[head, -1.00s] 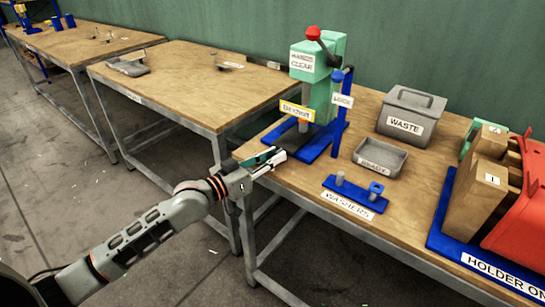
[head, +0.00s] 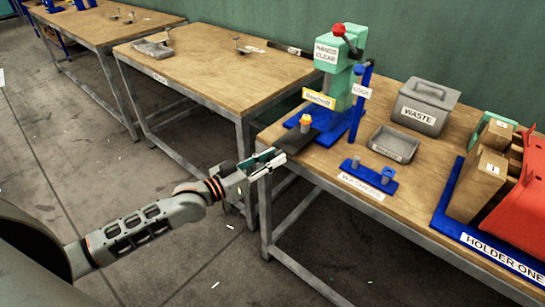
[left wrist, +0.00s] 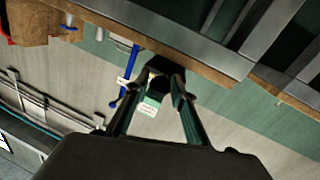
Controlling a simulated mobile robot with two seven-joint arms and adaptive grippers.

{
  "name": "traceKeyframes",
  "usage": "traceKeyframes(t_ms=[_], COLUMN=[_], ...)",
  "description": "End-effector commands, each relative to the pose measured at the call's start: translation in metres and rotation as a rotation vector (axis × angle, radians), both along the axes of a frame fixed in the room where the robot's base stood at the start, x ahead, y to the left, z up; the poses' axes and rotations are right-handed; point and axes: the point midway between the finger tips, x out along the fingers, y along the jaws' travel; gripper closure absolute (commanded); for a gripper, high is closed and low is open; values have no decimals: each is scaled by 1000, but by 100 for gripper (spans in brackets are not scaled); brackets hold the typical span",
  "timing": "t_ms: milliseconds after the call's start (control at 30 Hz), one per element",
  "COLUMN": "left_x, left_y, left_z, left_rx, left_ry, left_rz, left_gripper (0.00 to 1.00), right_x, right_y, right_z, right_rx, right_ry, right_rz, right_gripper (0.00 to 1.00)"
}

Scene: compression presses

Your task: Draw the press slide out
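The press (head: 344,72) is green with a red knob and stands on a blue base (head: 345,125) on the near bench. Its dark, flat slide (head: 296,140) sticks out from the base toward the bench's front edge. A small piece with an orange top (head: 305,121) stands on the slide. My left gripper (head: 278,160) is at the slide's outer end, by the bench edge. In the left wrist view its fingers (left wrist: 164,84) close in on the sides of the slide's dark end (left wrist: 164,70). My right gripper is in neither view.
A blue LOCK post (head: 360,95) stands beside the press. A grey tray (head: 394,144), a WASHERS stand (head: 372,175), a WASTE box (head: 424,106) and a blue holder (head: 490,240) are to the right. Open floor (head: 180,260) lies before the bench.

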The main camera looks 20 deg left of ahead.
Motion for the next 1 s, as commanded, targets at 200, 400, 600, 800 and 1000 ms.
traceKeyframes(t_ms=[200,400,600,800,1000], left_x=[0,-1,-20,-52,-80], left_y=[0,1,12,31,48], left_z=[0,-1,-1,-2,-2], left_rx=[0,1,2,2,2], left_ry=[0,1,2,5,3], left_rz=[0,0,0,0,-1], left_gripper=[62,62,62,62,62], right_x=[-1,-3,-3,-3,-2], right_y=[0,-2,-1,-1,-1], right_z=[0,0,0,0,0], right_rx=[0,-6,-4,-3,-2], right_ry=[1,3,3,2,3], right_rz=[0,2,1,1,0], right_gripper=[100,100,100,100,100])
